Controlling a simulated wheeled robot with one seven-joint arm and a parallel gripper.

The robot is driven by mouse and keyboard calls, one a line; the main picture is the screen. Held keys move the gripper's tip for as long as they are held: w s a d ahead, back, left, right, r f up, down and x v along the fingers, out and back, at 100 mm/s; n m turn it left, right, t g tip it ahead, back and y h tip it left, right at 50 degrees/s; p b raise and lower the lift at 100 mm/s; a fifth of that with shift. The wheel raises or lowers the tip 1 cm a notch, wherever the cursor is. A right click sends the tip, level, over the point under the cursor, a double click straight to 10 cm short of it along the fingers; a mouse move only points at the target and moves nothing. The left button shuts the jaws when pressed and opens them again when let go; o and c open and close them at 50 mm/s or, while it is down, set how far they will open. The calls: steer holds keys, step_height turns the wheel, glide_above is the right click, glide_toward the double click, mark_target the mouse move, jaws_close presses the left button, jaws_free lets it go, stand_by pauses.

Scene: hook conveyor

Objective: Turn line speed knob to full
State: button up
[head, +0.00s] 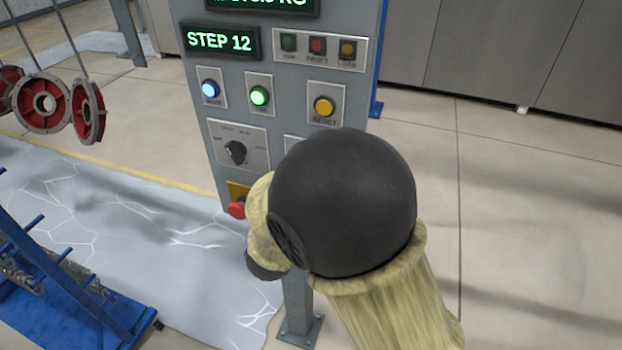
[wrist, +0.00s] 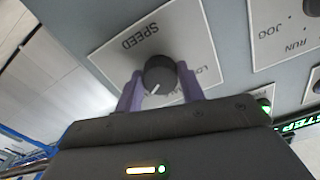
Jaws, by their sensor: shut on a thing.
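The line speed knob (wrist: 157,72) is a dark round knob on a light plate (wrist: 118,58) marked SPEED, upside down in the wrist view. Its white pointer line points down and slightly left there, near small lettering that starts with LO. The purple fingers of my gripper (wrist: 160,76) stand on either side of the knob and are shut on it. In the head view, my arm hides the knob and the gripper. Only a corner of a light plate (head: 292,141) shows there beside the arm.
The grey panel holds a selector knob (head: 236,152), a blue lit button (head: 210,88), a green lit button (head: 260,96), a yellow button (head: 323,105) and a red button (head: 237,209). A STEP 12 display (head: 219,42) is above. Red hanging wheels (head: 42,102) and a blue rack (head: 75,290) are left.

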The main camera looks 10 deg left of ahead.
steer(key=o, duration=1)
steer(key=shift+c, duration=0.2)
steer(key=shift+s, duration=0.15)
steer(key=s+a+b, duration=0.1)
steer(key=s+b, duration=0.3)
steer(key=s, duration=1.3)
steer(key=shift+a, duration=0.2)
